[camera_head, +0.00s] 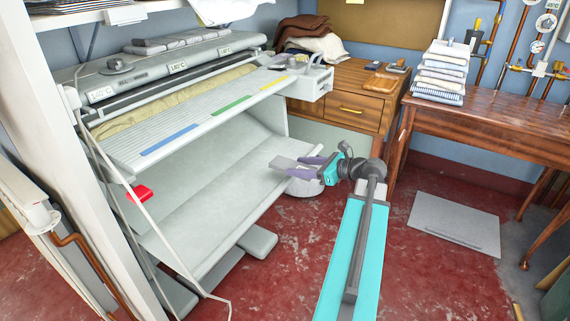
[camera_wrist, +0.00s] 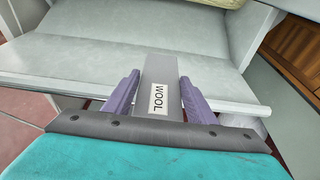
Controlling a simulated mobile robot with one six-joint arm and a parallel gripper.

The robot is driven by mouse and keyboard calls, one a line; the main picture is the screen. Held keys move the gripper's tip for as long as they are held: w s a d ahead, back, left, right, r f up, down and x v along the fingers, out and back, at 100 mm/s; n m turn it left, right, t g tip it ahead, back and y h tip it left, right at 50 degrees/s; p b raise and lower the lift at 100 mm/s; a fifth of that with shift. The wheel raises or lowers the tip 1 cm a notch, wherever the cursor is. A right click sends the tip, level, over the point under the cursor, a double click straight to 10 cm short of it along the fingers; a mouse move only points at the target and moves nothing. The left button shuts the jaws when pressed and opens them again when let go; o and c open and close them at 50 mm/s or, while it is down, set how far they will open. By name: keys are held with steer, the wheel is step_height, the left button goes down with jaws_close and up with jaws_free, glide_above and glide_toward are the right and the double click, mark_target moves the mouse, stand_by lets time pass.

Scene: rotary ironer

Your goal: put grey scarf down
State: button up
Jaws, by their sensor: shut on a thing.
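My gripper (camera_head: 308,167) has purple fingers and is shut on the grey scarf (camera_head: 285,163), a flat folded strip. In the wrist view the grey scarf (camera_wrist: 160,72) stands out between the two fingers, with a white label reading "WOOL" facing the camera. The scarf is held at the right end of the ironer's lower pale grey shelf (camera_head: 215,185). In the wrist view it overlaps the front edge of that shelf (camera_wrist: 75,65). I cannot tell whether the scarf touches the shelf.
The ironer (camera_head: 170,65) has a slatted feed board (camera_head: 190,125) above the shelf, with blue, green and yellow strips. A wooden drawer cabinet (camera_head: 345,100) stands behind. A table (camera_head: 500,120) at right carries a stack of folded cloths (camera_head: 442,75). The shelf's visible surface is bare.

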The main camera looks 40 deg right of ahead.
steer(key=shift+w, duration=0.1)
